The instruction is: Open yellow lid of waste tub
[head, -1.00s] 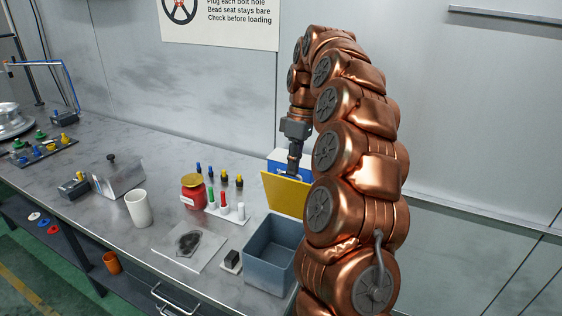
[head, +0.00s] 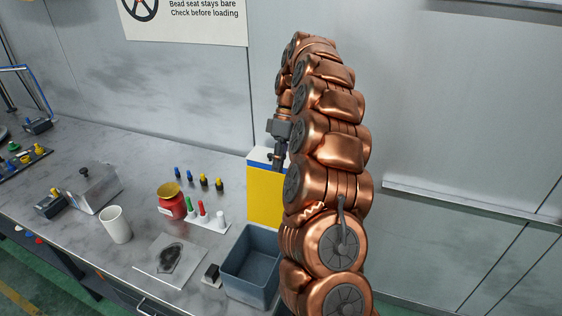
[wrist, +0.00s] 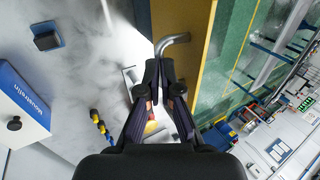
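The waste tub (head: 236,284) is an open blue-grey box on the bench, left of my arm. Its yellow lid (head: 264,197) stands about upright at the tub's back edge, and my arm covers its right side. In the wrist view the lid (wrist: 203,50) runs as a yellow panel beyond the fingers. A bent metal handle (wrist: 176,39) on it reaches down to my fingertips. My gripper (wrist: 160,72) has its fingers close together, with the handle's end between the tips. In the head view my gripper (head: 278,162) is at the lid's top edge.
A blue-and-white box (head: 260,156) stands behind the lid. Left of the tub are a small dark block (head: 211,274), a sheet with a dark patch (head: 170,258), a rack of coloured markers (head: 205,219), a red jar (head: 171,201) and a white cup (head: 116,224).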

